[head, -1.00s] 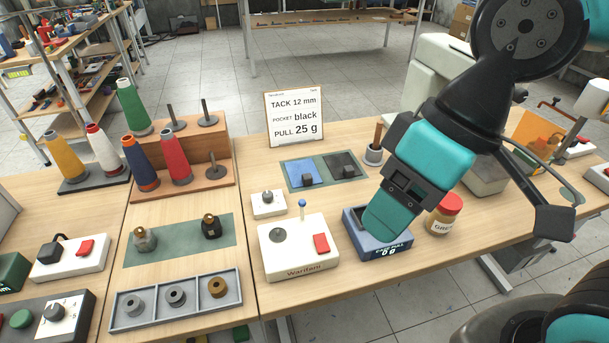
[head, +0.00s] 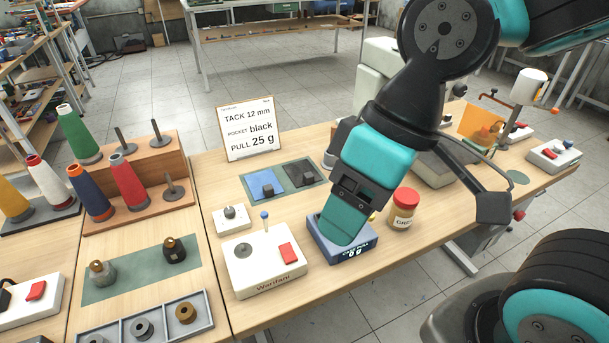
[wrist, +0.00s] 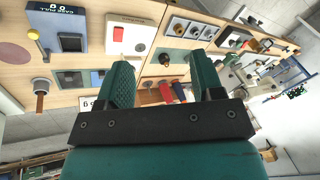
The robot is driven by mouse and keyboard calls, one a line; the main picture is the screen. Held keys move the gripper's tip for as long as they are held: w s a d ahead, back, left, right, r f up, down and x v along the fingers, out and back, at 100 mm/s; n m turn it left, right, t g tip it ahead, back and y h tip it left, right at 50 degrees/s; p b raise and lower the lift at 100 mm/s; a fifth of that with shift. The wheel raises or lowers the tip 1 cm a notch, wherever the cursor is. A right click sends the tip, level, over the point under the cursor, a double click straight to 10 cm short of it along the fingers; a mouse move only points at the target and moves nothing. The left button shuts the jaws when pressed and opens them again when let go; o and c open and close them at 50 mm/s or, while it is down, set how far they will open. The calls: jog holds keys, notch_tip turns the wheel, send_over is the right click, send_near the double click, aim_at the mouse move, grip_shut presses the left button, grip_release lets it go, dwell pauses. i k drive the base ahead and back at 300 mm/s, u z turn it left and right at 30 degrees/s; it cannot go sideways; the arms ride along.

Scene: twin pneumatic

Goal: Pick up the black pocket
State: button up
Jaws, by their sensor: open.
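The black pocket (head: 305,173) is a dark square patch with a small dark block on it, on a grey-green mat on the table. It lies right of the blue pocket (head: 263,185), which has a similar block. My gripper (head: 343,226) hangs in front of the blue pull gauge box in the head view and covers part of it. In the wrist view my gripper (wrist: 163,78) is open, with nothing between its two teal fingers. The mat with the pockets shows small and partly hidden left of the fingers there.
A sign (head: 250,128) reads "POCKET black". The pull gauge box (head: 358,251), a jar with a red lid (head: 403,208) and the white Warifani box (head: 264,262) stand near the pockets. Thread cones (head: 128,180) are at the left. Some table near the front right is bare.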

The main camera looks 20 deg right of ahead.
aim_at(302, 169)
jog(key=z, duration=1.25)
jog(key=i, duration=0.55)
jog(key=u, duration=2.45)
